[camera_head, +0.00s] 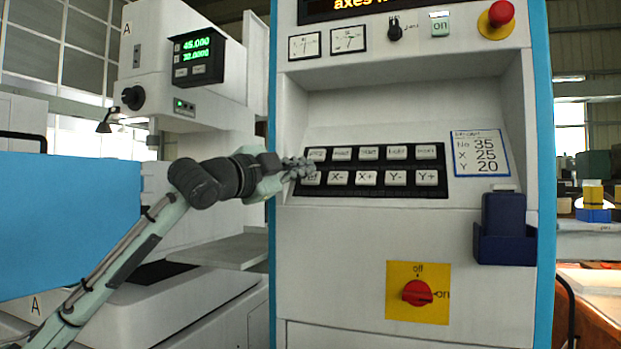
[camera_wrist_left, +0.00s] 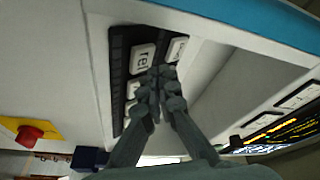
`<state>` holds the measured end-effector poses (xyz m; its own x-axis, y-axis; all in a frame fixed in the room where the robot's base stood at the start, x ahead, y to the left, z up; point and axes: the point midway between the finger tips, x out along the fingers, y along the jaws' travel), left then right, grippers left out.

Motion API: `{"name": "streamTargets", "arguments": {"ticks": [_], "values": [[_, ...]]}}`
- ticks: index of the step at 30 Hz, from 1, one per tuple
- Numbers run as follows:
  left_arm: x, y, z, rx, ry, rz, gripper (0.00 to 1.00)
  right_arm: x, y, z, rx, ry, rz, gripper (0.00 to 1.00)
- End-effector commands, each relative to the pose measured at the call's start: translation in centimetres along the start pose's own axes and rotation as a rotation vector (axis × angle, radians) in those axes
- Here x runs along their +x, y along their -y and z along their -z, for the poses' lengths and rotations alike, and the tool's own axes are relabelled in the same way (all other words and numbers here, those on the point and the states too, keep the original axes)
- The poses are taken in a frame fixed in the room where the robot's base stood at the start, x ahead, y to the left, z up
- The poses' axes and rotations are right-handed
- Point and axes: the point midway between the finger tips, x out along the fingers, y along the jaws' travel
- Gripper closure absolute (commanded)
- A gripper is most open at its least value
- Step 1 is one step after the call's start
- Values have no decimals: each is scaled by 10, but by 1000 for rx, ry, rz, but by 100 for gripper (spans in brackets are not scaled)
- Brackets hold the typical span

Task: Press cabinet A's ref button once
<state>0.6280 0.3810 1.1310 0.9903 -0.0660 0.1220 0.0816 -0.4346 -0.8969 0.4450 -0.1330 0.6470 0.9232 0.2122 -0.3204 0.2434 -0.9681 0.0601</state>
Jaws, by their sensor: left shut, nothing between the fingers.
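The control cabinet (camera_head: 400,235) carries a black keypad with two rows of white buttons. The ref button (camera_head: 311,178) is at the left end of the lower row, partly hidden by my left gripper (camera_head: 300,168) in the head view. My right gripper is not in view.
The X- button (camera_head: 338,177) is right of ref. A red rotary switch (camera_head: 417,292) on a yellow plate, a blue holder (camera_head: 505,230) and a red emergency stop (camera_head: 501,13) are on the cabinet. A white machine marked A (camera_head: 160,50) stands left.

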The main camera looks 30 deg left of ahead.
Motion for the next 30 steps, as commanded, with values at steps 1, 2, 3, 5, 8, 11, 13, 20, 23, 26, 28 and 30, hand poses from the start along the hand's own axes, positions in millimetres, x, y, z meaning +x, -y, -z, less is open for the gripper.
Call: {"name": "streamTargets", "arguments": {"ticks": [1, 2, 3, 5, 8, 11, 13, 20, 23, 26, 28, 30], "values": [[0, 0, 0, 0, 0, 0, 100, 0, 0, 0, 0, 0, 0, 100], [0, 0, 0, 0, 0, 0, 100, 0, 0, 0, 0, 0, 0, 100], [0, 0, 0, 0, 0, 0, 100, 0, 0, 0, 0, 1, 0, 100], [0, 0, 0, 0, 0, 0, 100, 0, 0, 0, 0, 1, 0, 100], [0, 0, 0, 0, 0, 0, 100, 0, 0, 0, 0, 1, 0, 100], [0, 0, 0, 0, 0, 0, 100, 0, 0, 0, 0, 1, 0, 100], [0, 0, 0, 0, 0, 0, 100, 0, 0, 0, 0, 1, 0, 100], [2, -1, -2, 0, 1, -1, 100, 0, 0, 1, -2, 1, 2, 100], [5, -3, -4, 0, 1, -1, 100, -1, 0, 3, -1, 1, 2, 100], [6, -4, -4, 0, 0, 0, 100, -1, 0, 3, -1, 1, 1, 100], [6, -4, -4, 0, 0, 1, 100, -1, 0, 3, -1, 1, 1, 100], [6, -4, -4, 0, 0, 0, 100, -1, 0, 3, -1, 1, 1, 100]]}}
